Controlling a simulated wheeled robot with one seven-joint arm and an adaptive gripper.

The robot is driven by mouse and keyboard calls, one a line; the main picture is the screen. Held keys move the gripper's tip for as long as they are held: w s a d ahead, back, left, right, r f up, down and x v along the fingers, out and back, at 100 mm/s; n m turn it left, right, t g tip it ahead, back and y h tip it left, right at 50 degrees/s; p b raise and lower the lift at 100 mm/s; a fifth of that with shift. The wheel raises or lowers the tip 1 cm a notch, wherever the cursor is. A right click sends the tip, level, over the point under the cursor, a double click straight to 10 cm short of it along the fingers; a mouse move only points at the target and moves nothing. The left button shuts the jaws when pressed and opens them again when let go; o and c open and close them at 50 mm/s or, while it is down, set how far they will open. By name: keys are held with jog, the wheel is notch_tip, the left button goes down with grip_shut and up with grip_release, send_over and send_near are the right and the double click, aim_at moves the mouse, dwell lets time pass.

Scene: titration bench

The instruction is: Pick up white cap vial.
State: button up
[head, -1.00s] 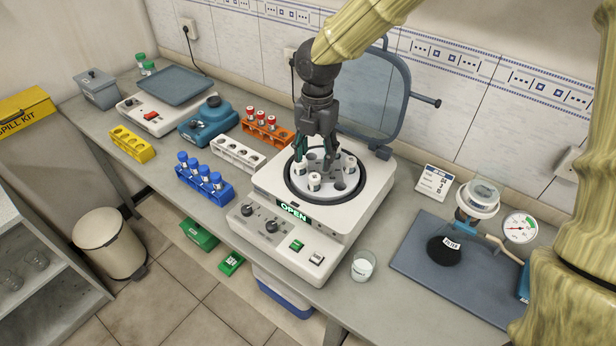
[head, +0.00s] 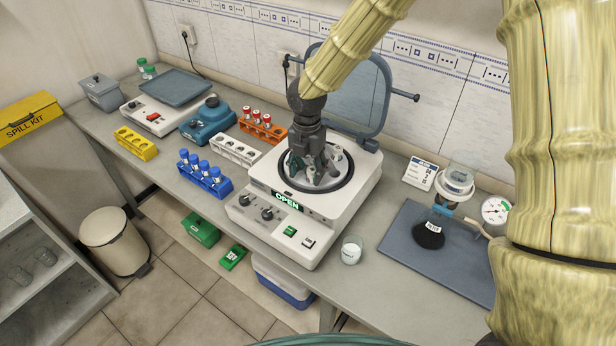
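The centrifuge (head: 345,205) stands open on the bench, with "OPEN" on its display and its lid (head: 350,90) raised at the back. White cap vials sit in its round rotor; one (head: 337,153) shows at the right of my fingers. My gripper (head: 313,172) points down into the rotor, its fingers low among the vials. The dark fingers cover much of the rotor. I cannot tell whether a vial is between the fingers, or whether they have closed.
Left of the centrifuge are a white rack (head: 236,149), a blue rack with blue-capped vials (head: 205,179) and an orange rack with red-capped vials (head: 263,130). A beaker (head: 351,250) stands at the front right, near the bench edge. A blue-grey mat (head: 455,275) lies further right.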

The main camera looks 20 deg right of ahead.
jog(key=shift+w+a+f, duration=0.1)
jog(key=shift+w+f, duration=0.35)
jog(key=shift+w, duration=0.05)
jog(key=shift+s+r, duration=0.2)
jog(key=c, duration=0.8)
jog(key=shift+w+f, duration=0.1)
jog(key=shift+c, duration=0.9)
